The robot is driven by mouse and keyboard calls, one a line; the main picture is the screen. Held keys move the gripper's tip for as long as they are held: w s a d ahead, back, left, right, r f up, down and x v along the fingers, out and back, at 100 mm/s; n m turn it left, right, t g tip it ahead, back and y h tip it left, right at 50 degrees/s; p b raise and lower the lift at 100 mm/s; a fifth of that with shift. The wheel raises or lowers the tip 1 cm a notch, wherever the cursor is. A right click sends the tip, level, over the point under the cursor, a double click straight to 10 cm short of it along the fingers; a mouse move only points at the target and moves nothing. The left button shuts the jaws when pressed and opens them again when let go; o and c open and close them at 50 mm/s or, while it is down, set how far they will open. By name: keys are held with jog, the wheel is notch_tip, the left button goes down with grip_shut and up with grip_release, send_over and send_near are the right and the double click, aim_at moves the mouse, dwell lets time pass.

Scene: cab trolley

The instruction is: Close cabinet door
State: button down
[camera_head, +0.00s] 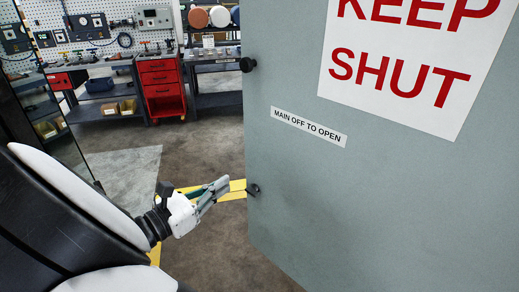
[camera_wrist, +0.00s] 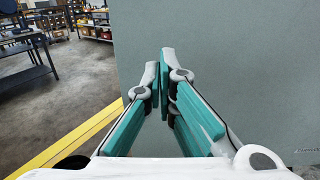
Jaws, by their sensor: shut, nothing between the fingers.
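The grey-green cabinet door (camera_head: 370,190) fills the right side of the head view and stands open, at an angle to me. It carries a sign with red letters (camera_head: 410,60) and a small label (camera_head: 309,127). A black knob (camera_head: 247,64) and a small dark fitting (camera_head: 253,190) sit near its left edge. My gripper (camera_head: 222,184) is left of the door's edge in the head view, its fingers shut and empty. In the wrist view the shut fingertips (camera_wrist: 164,58) point at the door's flat face (camera_wrist: 230,60); I cannot tell whether they touch it. The cabinet body is hidden.
A red tool cabinet (camera_head: 163,85) and dark workbenches (camera_head: 105,100) stand at the back left. A yellow floor stripe (camera_head: 235,190) runs behind my gripper. A dark framed panel (camera_head: 45,110) stands at the left. The floor between is clear.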

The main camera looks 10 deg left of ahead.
aim_at(267, 157)
jog(key=p+x, duration=0.2)
jog(key=x, duration=1.1)
jog(key=shift+s+d, duration=0.1)
